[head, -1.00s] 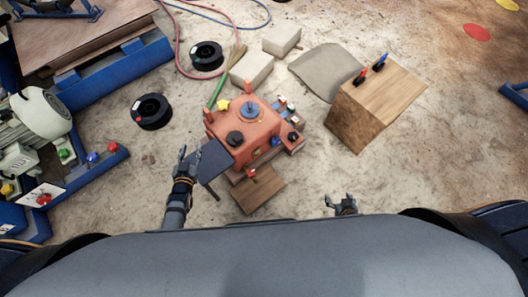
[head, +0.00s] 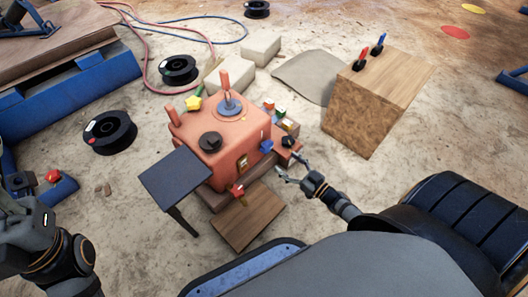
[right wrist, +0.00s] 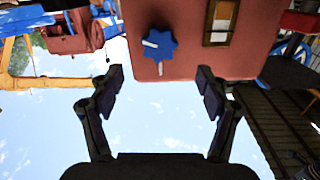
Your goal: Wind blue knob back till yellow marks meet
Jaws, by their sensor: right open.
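The blue knob (head: 266,146) is on the front face of the orange-red crusher (head: 215,150). In the right wrist view the blue knob (right wrist: 162,45) is lobed and carries a pale mark pointing left. A thin pale mark on the panel (right wrist: 160,69) sits just below the knob there, so the two marks are about a quarter turn apart. My right gripper (head: 290,170) is open in front of the knob and apart from it. Its spread fingers (right wrist: 160,85) show below the knob, with nothing between them. My left arm is at the lower left; its fingers are not visible.
A red star-shaped knob (head: 237,190) and a black knob (head: 288,142) are near the blue one. A dark plate (head: 176,178) juts out at the crusher's left, with a wooden board (head: 248,216) below. A wooden box (head: 375,105) stands at the right.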

